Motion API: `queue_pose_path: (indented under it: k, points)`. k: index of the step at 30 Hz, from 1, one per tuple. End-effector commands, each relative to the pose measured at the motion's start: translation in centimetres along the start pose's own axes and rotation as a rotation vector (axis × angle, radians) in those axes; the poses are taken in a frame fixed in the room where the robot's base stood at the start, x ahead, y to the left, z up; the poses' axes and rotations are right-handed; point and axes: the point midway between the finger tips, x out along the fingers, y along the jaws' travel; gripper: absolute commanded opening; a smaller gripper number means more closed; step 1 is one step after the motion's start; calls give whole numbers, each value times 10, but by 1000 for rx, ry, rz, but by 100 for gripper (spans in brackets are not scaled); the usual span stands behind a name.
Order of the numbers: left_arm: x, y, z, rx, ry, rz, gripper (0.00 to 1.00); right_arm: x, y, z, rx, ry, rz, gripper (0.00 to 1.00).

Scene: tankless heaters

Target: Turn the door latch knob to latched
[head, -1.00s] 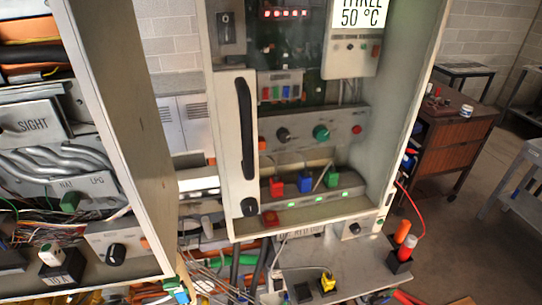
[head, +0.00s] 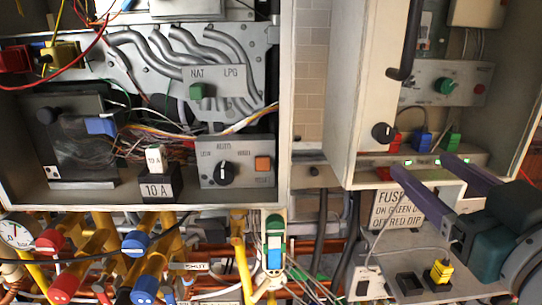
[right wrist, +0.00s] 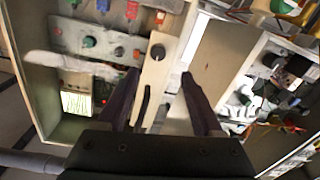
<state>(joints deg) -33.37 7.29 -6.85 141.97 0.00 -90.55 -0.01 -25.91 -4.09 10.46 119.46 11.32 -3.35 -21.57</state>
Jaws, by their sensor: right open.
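The door latch knob (head: 382,132) is a round black knob low on the narrow pale door (head: 356,95), below a long black handle (head: 405,40). In the right wrist view the knob (right wrist: 158,52) shows just beyond and between my fingertips. Which way it is turned is too small to tell. My right gripper (head: 420,164) comes in from the lower right with its dark purple fingers apart and empty. Its fingertips lie below and to the right of the knob in the head view. They also show in the right wrist view (right wrist: 160,74). My left gripper is not in view.
Left is an open heater cabinet with a NAT/LPG panel (head: 217,82) and a second black knob (head: 223,172). Inside the right cabinet are red, blue and green blocks (head: 422,141). A FUSE sign (head: 400,209) and a shelf with a yellow plug (head: 441,271) sit below.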

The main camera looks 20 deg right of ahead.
Motion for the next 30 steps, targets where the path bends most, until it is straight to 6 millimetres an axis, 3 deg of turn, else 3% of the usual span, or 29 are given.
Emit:
queue_pose_path:
  k: [15, 21, 30]
  points:
    - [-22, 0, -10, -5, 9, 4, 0, 81, 0, -4, 0, 2, -1, 68]
    - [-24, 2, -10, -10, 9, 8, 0, 95, 0, -3, -1, 2, -1, 68]
    - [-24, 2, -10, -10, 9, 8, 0, 96, 0, -2, -1, 1, -1, 67]
